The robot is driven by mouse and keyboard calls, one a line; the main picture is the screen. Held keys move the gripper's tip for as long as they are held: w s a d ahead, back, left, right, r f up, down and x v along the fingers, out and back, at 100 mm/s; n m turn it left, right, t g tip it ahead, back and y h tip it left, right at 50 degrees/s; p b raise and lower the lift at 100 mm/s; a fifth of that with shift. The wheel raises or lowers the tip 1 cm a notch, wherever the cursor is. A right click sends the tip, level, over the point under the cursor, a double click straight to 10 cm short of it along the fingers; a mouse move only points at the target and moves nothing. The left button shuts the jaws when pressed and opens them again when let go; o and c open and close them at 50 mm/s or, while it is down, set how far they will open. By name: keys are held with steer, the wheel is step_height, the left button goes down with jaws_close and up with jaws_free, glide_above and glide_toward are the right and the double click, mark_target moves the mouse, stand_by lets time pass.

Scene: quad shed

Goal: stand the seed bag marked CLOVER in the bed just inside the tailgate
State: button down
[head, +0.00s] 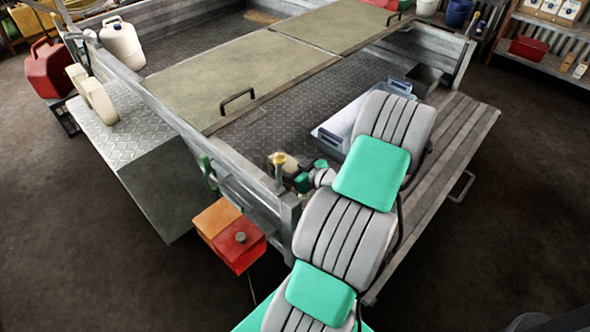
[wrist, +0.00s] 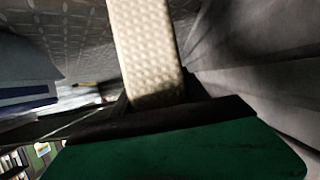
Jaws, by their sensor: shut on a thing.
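My gripper (head: 303,176) is at the near left corner of the truck bed (head: 290,125), just inside the side wall and beside the lowered tailgate (head: 445,165). It is shut on a cream bag (head: 286,162), small and partly hidden in the head view. In the wrist view the bag (wrist: 145,50) is a pale, dimpled strip rising behind the green and dark finger (wrist: 180,145). No lettering shows on it, so I cannot read CLOVER. I cannot tell whether its base touches the bed floor.
A clear tote with blue handles (head: 332,138) stands in the bed, partly behind my arm. A hinged tan lid (head: 230,80) covers the middle. Bare tread plate (head: 270,130) lies between lid and tote.

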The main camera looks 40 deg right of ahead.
steer(key=shift+f+b, duration=0.6)
steer(key=shift+f, duration=1.3)
steer(key=c, duration=0.6)
jaws_free()
steer(key=shift+s, duration=0.1)
steer(key=shift+r, duration=0.1)
steer(key=shift+r+p, duration=0.25)
steer(key=shift+p, duration=0.2)
steer(key=p+v, duration=0.1)
steer(key=v, duration=1.1)
steer(key=shift+f, duration=0.1)
